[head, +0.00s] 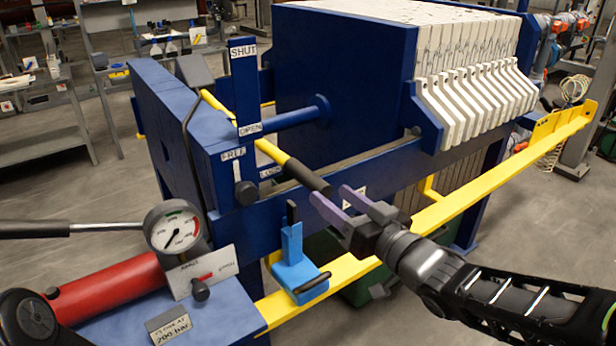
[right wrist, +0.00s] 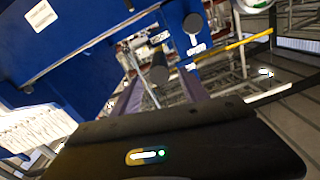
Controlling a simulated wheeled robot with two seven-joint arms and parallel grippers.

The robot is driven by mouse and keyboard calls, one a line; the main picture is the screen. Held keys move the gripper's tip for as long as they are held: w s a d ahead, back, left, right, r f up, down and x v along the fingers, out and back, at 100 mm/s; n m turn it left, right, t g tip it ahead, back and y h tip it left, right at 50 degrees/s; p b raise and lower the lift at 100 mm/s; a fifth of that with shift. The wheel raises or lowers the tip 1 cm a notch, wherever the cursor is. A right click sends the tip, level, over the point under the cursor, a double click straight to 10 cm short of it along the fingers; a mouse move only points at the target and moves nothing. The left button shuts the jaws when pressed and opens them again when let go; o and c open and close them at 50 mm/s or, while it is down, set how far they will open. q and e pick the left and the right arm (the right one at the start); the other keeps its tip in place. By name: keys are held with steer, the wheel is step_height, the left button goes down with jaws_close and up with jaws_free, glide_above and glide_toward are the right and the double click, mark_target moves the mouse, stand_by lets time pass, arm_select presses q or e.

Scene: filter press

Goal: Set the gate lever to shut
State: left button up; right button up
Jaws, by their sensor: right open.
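The gate lever (head: 268,149) is a yellow bar with a black grip (head: 308,178), slanting down to the right across a blue upright plate (head: 245,88). The plate reads SHUT at its top and OPEN lower down; the lever crosses just below the OPEN label (head: 250,129). In the right wrist view, a dark round end (right wrist: 158,75), likely the grip's, shows between the fingers; contact cannot be told. My left gripper is not in view.
A small plate with a black knob (head: 246,192) sits below the lever. A blue block with a black handle (head: 297,262) is on the yellow rail (head: 440,212). A pressure gauge (head: 172,227) and red cylinder (head: 110,288) stand at lower left. White filter plates (head: 468,100) fill the back.

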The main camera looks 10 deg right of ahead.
mark_target(312, 181)
steer(key=shift+s+d, duration=0.1)
steer(key=shift+s, duration=0.05)
steer(key=shift+p+x, duration=0.3)
steer(key=shift+x, duration=3.7)
steer(key=shift+c, duration=0.2)
jaws_close()
